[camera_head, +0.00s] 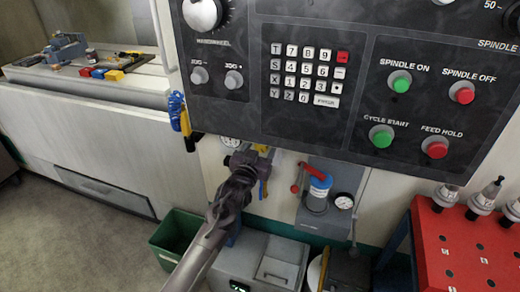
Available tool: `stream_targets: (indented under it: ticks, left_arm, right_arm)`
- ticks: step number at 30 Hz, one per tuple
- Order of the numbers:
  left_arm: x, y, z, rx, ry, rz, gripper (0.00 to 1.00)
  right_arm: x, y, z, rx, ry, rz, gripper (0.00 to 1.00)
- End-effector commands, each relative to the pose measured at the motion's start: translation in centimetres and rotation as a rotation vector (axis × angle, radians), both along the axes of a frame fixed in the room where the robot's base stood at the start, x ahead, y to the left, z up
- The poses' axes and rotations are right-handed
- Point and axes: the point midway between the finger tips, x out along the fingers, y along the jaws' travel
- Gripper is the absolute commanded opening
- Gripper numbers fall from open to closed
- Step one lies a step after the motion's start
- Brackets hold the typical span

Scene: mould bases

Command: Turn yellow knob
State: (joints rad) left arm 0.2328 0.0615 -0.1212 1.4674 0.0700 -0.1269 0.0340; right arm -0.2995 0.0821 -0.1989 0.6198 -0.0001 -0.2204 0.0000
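A small yellow part (263,149), possibly the knob, shows at the tip of my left gripper (254,161), on the pale panel below the control console. More yellow shows just below it, beside a blue strip. My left arm comes up from the bottom, left of centre. The dark gripper covers much of this spot, so the knob's shape and angle are hidden. I cannot tell whether the fingers touch the yellow part or are open or shut. My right gripper is not in view.
The control console (355,75) overhangs the spot. A grey regulator with a blue top (319,190), red lever (300,179) and gauge (344,201) is close on the right. Below are a green bin (165,240) and grey box (262,265). A red tool rack (425,250) stands right.

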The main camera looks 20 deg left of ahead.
Motion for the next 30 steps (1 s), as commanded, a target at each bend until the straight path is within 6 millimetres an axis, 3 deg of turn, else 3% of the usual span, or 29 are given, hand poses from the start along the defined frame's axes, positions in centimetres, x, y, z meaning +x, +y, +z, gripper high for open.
stream_targets:
  ticks: [5, 16, 30]
  left_arm:
    - [-1.6, 0.1, -0.2, 0.001, 0.001, 0.000, 0.59]
    - [-7.1, 0.3, -0.2, 0.001, 0.001, 0.000, 0.59]
    - [-7.8, 0.3, 0.0, 0.000, 0.001, 0.000, 0.59]
  right_arm:
    - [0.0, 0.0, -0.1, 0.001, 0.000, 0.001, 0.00]
    - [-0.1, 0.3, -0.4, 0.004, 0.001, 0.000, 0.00]
    - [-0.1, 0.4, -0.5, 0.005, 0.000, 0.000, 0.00]
